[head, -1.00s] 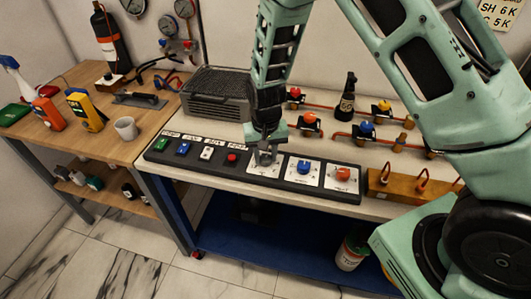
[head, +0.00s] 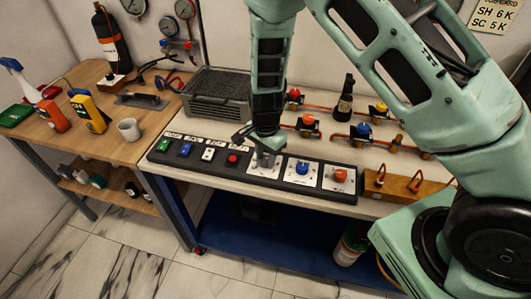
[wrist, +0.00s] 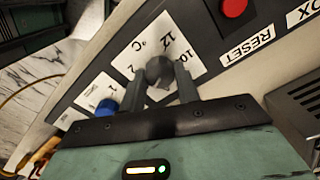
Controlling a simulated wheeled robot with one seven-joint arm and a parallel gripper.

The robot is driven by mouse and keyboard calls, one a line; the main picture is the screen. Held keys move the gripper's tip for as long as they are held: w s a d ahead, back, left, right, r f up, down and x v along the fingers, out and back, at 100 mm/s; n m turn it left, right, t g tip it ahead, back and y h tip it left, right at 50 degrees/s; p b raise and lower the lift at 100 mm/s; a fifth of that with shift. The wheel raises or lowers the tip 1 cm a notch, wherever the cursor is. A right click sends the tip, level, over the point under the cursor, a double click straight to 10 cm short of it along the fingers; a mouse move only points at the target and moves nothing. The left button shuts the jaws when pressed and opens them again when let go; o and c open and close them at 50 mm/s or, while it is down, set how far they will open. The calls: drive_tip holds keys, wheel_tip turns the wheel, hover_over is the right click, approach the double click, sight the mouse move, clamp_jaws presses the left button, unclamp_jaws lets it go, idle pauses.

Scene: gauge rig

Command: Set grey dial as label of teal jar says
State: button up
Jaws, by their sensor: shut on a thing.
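The grey dial (wrist: 160,72) sits on a white plate (wrist: 135,45) marked °C, with 12, 10 and 2 readable in the wrist view. My gripper (wrist: 161,84) is shut on the dial, one finger on each side. In the head view my gripper (head: 266,158) is down at the panel and hides most of the dial. The dial's pointer cannot be read clearly. I cannot pick out a teal jar for sure; small jars (head: 97,181) stand on the wooden bench's lower shelf, too small for their labels to be read.
The black panel (head: 215,166) also carries a blue dial (head: 302,167), a red dial (head: 340,175) and several buttons, including a red one (head: 233,159) labelled RESET. Behind stand a grey ribbed box (head: 217,92) and valves on red pipes. A wooden block (head: 405,185) is to the right.

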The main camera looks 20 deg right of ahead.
sight(265, 159)
drive_tip(key=shift+r+m+p, duration=0.1)
drive_tip(key=shift+m+p, duration=0.2)
drive_tip(key=shift+m, duration=0.5)
drive_tip(key=shift+w, duration=0.1)
drive_tip(key=o, duration=1)
wheel_tip(265, 159, up, 17)
drive_tip(key=shift+r+b, duration=0.15)
drive_tip(key=shift+b, duration=0.6)
